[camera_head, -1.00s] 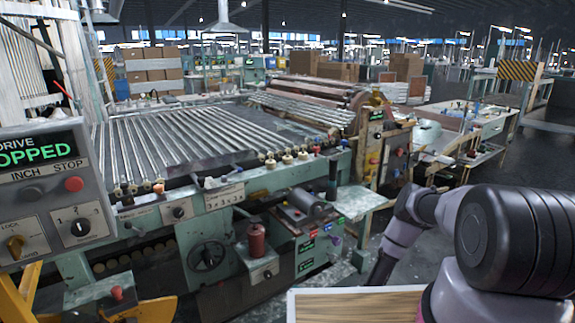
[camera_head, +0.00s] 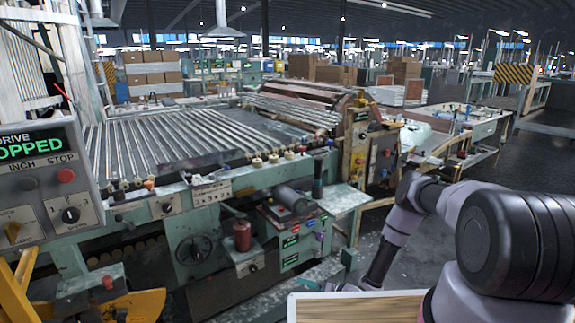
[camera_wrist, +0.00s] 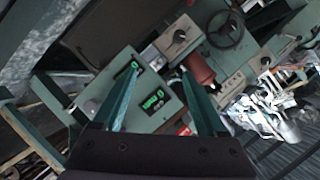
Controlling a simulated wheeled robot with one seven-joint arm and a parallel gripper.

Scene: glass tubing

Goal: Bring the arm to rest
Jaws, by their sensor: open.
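My arm (camera_head: 425,195) shows at the right of the head view, bent, with its forearm hanging down beside the machine's right end. In the head view the gripper itself is out of sight. In the wrist view my gripper (camera_wrist: 160,82) is open, its two green fingers apart with nothing between them. Beyond the fingers is the green machine front, with a dark red cylinder (camera_wrist: 199,66) and lit green labels (camera_wrist: 153,99). The fingers appear clear of the machine, though the exact gap cannot be told.
The tubing machine (camera_head: 200,140) with its rows of rods fills the left and middle. A control box (camera_head: 42,190) reading "DRIVE STOPPED" stands at the left. A wooden-topped board (camera_head: 355,308) lies at the bottom near my arm. Open dark floor (camera_head: 500,185) is at the right.

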